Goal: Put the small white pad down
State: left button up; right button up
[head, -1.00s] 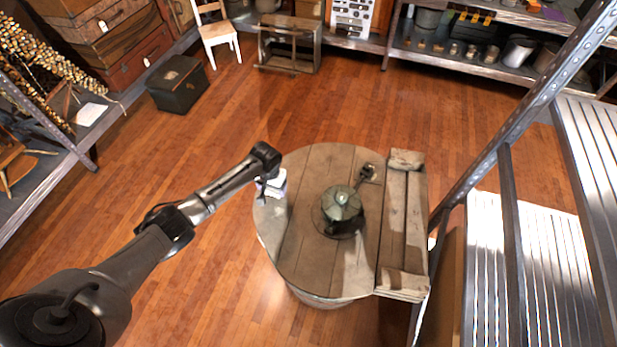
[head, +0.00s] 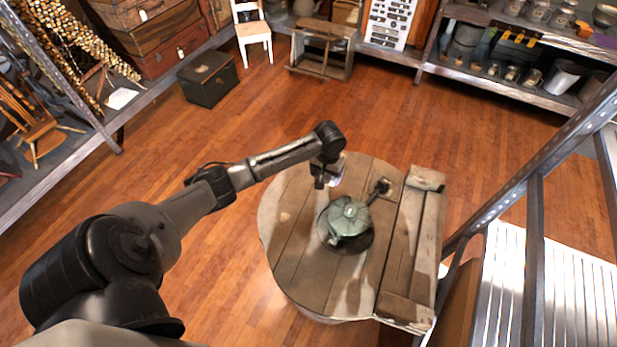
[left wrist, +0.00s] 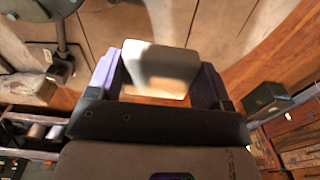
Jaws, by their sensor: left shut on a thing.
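The small white pad (left wrist: 160,70) shows in the left wrist view between the two purple-lined fingers of my left gripper (left wrist: 160,85). The gripper is shut on it. I cannot tell how high the pad is above the table top. My right gripper is not in view.
The table's left and front boards are clear.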

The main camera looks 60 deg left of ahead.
pick_arm(q)
jog(key=b, duration=0.2)
send_over(306, 180)
notch_tip(306, 180, down, 5)
jog(key=shift+f, duration=0.2)
jog(key=shift+f+b, duration=1)
jog(key=shift+f, duration=1)
jog(key=o, duration=0.8)
jog(key=shift+f, duration=0.1)
notch_tip(306, 180, up, 12)
jog(key=p, duration=0.3)
jog(key=shift+r+p, duration=0.2)
jog(key=shift+p, duration=0.2)
